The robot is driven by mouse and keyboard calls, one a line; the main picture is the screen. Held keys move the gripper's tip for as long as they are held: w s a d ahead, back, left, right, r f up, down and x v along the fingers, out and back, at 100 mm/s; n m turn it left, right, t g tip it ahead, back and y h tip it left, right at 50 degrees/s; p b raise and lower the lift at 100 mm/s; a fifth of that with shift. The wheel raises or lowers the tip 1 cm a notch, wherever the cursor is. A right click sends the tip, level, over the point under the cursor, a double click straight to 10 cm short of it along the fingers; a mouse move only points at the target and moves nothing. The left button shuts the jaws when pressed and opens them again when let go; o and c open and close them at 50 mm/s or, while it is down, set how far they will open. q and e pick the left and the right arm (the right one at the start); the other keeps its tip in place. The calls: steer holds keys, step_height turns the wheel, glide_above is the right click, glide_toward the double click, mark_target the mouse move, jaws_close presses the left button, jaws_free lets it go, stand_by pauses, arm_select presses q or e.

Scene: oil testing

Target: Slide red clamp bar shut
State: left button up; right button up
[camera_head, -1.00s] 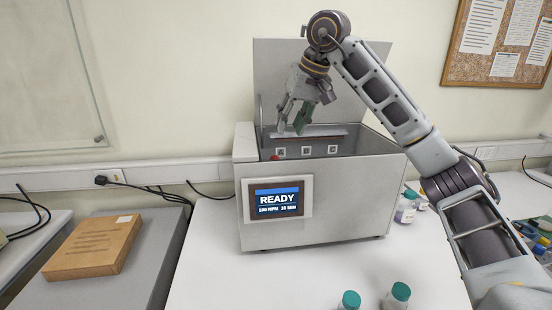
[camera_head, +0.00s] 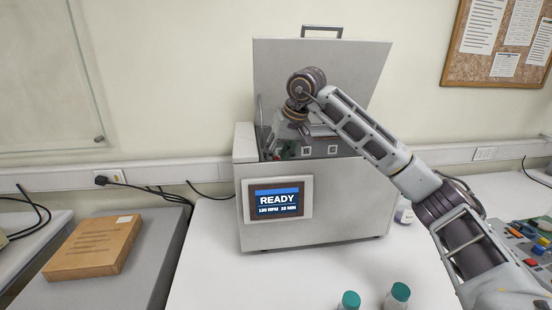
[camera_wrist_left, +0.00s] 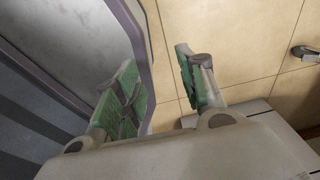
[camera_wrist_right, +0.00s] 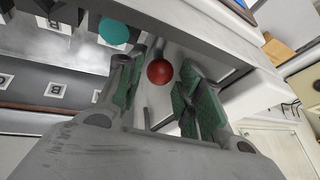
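The machine (camera_head: 330,200) is a white box with its lid (camera_head: 320,75) raised and a READY screen (camera_head: 276,203) on its front. My right gripper (camera_head: 278,148) reaches down into its left part. In the right wrist view my right gripper (camera_wrist_right: 156,78) is open. A round red knob (camera_wrist_right: 160,72) on a thin rod shows between its fingers, with a gap visible on each side; whether either finger touches it I cannot tell. The rest of the clamp bar is not clear to see. My left gripper (camera_wrist_left: 155,75) is open and empty over the tiled floor, outside the head view.
A teal cap (camera_wrist_right: 114,30) is close to the right gripper's left finger, inside the machine. Letter-marked plates (camera_wrist_right: 55,90) line the inside. Two teal-capped bottles (camera_head: 349,300) (camera_head: 398,294) stand at the table's front. A cardboard box (camera_head: 93,248) lies at the left.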

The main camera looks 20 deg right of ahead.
steer(key=shift+w+a+f, duration=0.15)
steer(key=shift+w+f, duration=0.15)
steer(key=shift+f, duration=0.35)
arm_select(q)
steer(key=shift+a+r, duration=0.1)
steer(key=shift+a, duration=0.2)
steer(key=shift+a, duration=0.1)
arm_select(e)
steer(key=c, duration=0.6)
jaws_close()
arm_select(q)
steer(key=shift+s, duration=0.55)
